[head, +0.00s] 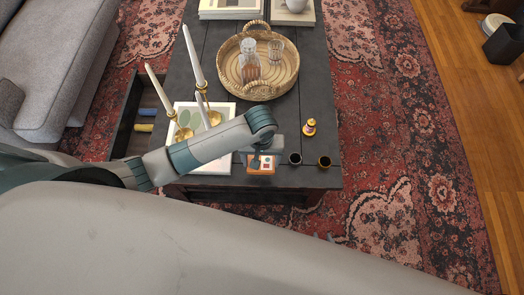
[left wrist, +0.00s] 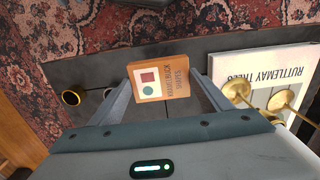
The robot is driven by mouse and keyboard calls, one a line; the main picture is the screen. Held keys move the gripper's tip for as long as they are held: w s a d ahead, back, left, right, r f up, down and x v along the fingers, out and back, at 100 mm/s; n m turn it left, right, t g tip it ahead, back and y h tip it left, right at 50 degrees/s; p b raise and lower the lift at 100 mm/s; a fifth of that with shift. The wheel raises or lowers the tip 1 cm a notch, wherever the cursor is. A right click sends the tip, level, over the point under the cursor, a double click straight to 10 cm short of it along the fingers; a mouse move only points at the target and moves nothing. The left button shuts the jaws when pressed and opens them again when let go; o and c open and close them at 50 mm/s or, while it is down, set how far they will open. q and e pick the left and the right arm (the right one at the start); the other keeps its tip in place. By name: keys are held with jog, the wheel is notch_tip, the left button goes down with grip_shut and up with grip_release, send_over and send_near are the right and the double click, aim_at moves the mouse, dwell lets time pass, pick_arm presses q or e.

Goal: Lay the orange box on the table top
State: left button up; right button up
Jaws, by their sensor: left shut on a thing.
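The orange box (head: 261,170) has a pale label with coloured shapes. It is at the front part of the dark table top (head: 318,176), just beyond the end of my left arm. In the left wrist view the box (left wrist: 160,78) sits between the two fingers of my left gripper (left wrist: 160,84), which is shut on it. In the head view the left gripper (head: 263,155) partly covers the box. I cannot tell whether the box touches the table. My right gripper is not in view.
A book (head: 215,168) with brass candlesticks (head: 183,133) is left. A wicker tray (head: 284,84) holds glasses behind. A drawer (head: 127,125) stands open at left.

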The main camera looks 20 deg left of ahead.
pick_arm(q)
jog(key=w+f, duration=0.1)
jog(key=w, duration=0.1)
jog(key=w+a+f, duration=0.1)
jog(key=w, duration=0.1)
jog(key=w+a+f, duration=0.1)
jog(key=w+f, duration=0.1)
jog(key=shift+w, duration=0.35)
jog(key=shift+w+f, duration=0.2)
jog(key=shift+w, duration=0.05)
pick_arm(e)
jog(key=shift+s+d+f+g, duration=0.3)
jog(key=shift+s+f, duration=0.05)
jog(key=shift+s, duration=0.15)
pick_arm(q)
jog(key=shift+f, duration=0.15)
jog(key=shift+f+b, duration=0.3)
jog(key=shift+f, duration=1.55)
pick_arm(e)
jog(key=shift+w+r, duration=0.15)
jog(key=shift+w, duration=0.4)
pick_arm(q)
jog(key=shift+f, duration=0.1)
